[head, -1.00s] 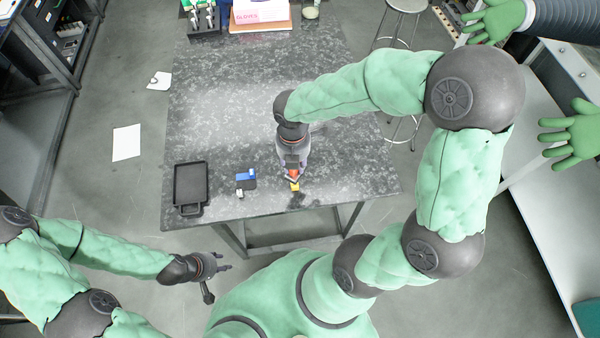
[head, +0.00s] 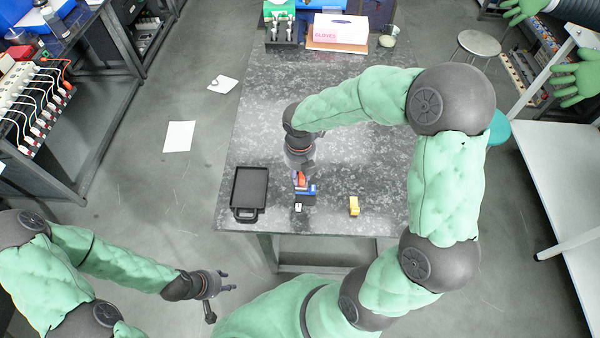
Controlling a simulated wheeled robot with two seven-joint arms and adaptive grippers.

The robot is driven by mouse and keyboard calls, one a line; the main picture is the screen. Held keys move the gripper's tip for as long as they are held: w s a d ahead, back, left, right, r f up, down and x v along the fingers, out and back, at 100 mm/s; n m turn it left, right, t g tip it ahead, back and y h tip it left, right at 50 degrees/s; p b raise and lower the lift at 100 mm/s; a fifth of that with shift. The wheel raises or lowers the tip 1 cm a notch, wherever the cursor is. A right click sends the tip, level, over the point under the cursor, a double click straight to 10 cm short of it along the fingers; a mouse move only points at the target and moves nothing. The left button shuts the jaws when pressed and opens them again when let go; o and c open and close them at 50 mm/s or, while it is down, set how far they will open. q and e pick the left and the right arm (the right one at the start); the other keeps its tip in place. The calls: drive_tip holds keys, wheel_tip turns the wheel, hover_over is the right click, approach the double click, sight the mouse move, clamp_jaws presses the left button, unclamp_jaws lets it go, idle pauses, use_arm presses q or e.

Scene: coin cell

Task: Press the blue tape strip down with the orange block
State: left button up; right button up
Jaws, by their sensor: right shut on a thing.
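The blue tape strip (head: 307,188) lies on a small black block (head: 308,201) near the table's front edge. My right gripper (head: 299,174) is shut on the orange block (head: 300,180). It points down and holds the orange block at the left part of the blue strip. I cannot tell whether the block touches the strip. The gripper and the block hide part of the strip. My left gripper (head: 222,285) is empty, off the table at the lower left, with its fingers apart.
A black tray (head: 235,190) lies left of the small black block. A yellow block (head: 354,206) stands to the right. A small white piece (head: 298,207) is at the black block's front. A glove box (head: 340,29) and bottle rack stand at the back. The table's middle is clear.

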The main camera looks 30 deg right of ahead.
drive_tip(key=shift+f+b, duration=2.35)
drive_tip(key=shift+f, duration=0.1)
drive_tip(key=shift+f, duration=0.45)
idle(0.3)
wheel_tip(320, 180, up, 7)
drive_tip(key=p, duration=0.7)
drive_tip(key=shift+r, duration=0.1)
idle(0.8)
